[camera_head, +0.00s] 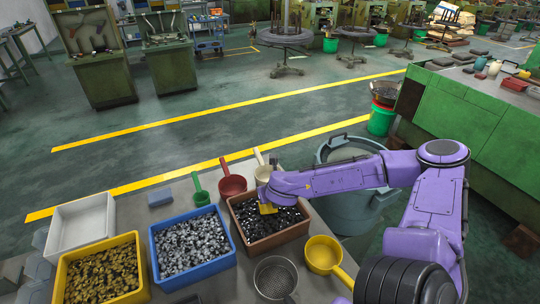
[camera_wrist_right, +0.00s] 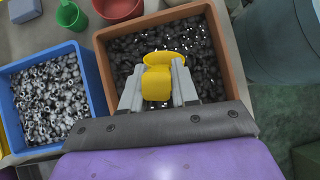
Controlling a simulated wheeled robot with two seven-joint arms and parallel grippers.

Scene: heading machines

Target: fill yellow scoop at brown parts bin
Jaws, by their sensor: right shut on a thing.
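My right gripper (camera_wrist_right: 158,88) is shut on the yellow scoop (camera_wrist_right: 157,78), seen in the right wrist view. The scoop's bowl is over or in the dark parts of the brown parts bin (camera_wrist_right: 106,76); I cannot tell how deep it sits or whether it holds parts. Dark parts cover the bin's floor. My left gripper is not in view.
A blue bin (camera_head: 197,281) of silvery parts and a yellow bin (camera_head: 142,270) of brassy parts stand left of the brown bin. Green (camera_head: 201,197), red (camera_head: 232,185) and cream scoops lie behind. A larger yellow scoop (camera_head: 323,254) and a dark round sieve (camera_head: 275,277) lie in front.

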